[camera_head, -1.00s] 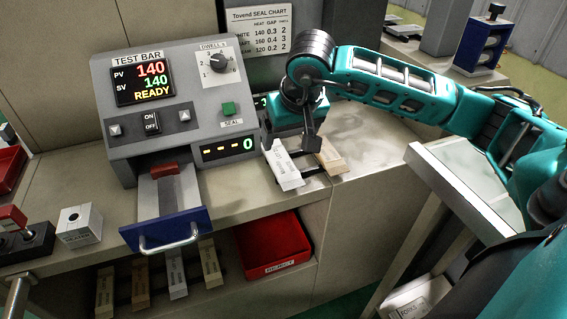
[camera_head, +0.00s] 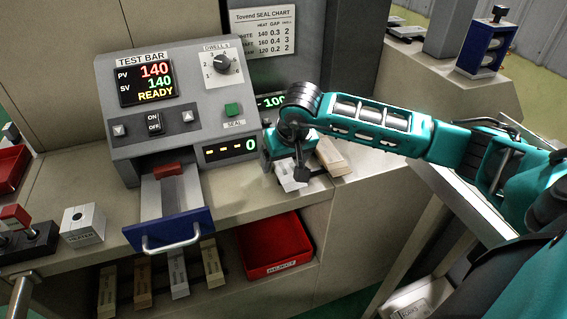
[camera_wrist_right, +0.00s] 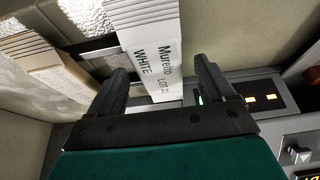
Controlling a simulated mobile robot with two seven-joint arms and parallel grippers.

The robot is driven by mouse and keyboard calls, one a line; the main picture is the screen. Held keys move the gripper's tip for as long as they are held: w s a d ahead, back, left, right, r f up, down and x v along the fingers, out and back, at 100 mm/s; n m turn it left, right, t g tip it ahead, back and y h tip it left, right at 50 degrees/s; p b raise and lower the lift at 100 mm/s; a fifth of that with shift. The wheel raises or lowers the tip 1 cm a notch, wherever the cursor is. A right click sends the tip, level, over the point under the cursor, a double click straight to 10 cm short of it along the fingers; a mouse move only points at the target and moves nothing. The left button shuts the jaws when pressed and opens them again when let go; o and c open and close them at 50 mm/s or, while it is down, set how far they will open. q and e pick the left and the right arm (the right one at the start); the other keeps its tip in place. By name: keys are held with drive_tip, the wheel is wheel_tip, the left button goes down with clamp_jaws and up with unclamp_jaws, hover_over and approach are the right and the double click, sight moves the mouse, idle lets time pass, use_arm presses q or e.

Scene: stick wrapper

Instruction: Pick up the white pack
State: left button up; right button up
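The white pack (camera_head: 290,183) lies on the counter just right of the sealing machine, partly hidden by my right gripper (camera_head: 301,172). In the right wrist view the white pack (camera_wrist_right: 150,50) shows its label "Muretto Lonzo WHITE". There the two fingers of my right gripper (camera_wrist_right: 160,85) are apart, one on each side of the pack's near end. A gap shows at the right finger; whether the left finger touches the pack I cannot tell. My left gripper is not in view.
A tan pack (camera_head: 333,157) lies close beside the white one, also in the wrist view (camera_wrist_right: 50,68). The sealing machine (camera_head: 185,100) stands to the left with its blue-fronted drawer (camera_head: 168,230) out. A red reject bin (camera_head: 272,246) sits on the shelf below.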

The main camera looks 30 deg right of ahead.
drive_tip(key=c, duration=1)
drive_tip(key=shift+c, duration=0.2)
drive_tip(key=shift+r, duration=0.1)
